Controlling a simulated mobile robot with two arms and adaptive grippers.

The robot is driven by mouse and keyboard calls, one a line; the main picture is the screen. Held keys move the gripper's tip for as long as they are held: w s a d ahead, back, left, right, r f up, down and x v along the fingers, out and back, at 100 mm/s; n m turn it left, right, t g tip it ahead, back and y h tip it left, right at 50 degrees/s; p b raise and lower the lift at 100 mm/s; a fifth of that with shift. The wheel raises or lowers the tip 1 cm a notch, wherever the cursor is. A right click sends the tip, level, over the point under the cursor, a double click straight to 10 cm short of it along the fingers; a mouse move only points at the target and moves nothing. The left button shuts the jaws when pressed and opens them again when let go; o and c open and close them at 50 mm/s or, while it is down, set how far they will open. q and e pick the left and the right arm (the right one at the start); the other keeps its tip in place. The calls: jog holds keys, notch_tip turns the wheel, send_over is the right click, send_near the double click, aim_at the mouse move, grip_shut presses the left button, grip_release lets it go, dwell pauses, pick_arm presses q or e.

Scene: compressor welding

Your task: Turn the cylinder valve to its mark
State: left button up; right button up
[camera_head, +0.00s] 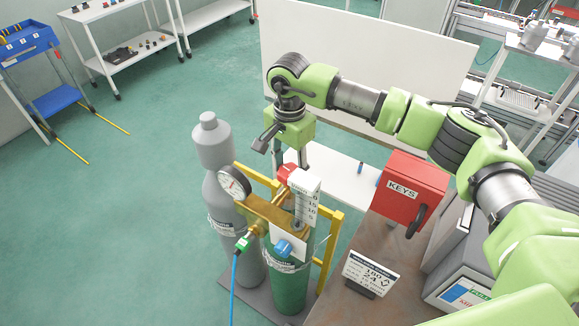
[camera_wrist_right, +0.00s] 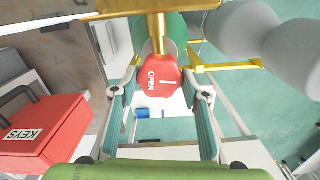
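The red cylinder valve (camera_head: 287,171) tops the green cylinder (camera_head: 290,287), behind the brass regulator. In the right wrist view the valve (camera_wrist_right: 158,92) faces me, with the word OPEN and a white line on it. My right gripper (camera_head: 289,158) reaches down over the valve. Its fingers are open, one on each side of the valve, and in the wrist view gaps show between them and the red knob. The valve's far side is hidden. My left gripper is not in view.
A pressure gauge (camera_head: 234,182), a white flowmeter (camera_head: 306,198) and a blue knob (camera_head: 284,248) crowd the valve. A red KEYS box (camera_head: 411,187) and a sign (camera_head: 370,272) are right.

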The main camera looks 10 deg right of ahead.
jog(key=shift+f+m+b, duration=0.15)
jog(key=shift+m+b, duration=0.25)
jog(key=shift+b, duration=0.3)
jog(key=m+b, duration=0.6)
jog(key=b, duration=0.1)
jog(key=shift+m, duration=0.3)
jog(key=m+b, duration=0.3)
jog(key=m, duration=0.1)
jog(key=shift+m, duration=0.3)
jog(key=shift+r+m+b, duration=0.2)
jog(key=shift+m+b, duration=0.9)
jog(key=shift+m, duration=1)
jog(key=o, duration=1.1)
jog(key=shift+c, duration=0.2)
jog(key=shift+o, duration=0.3)
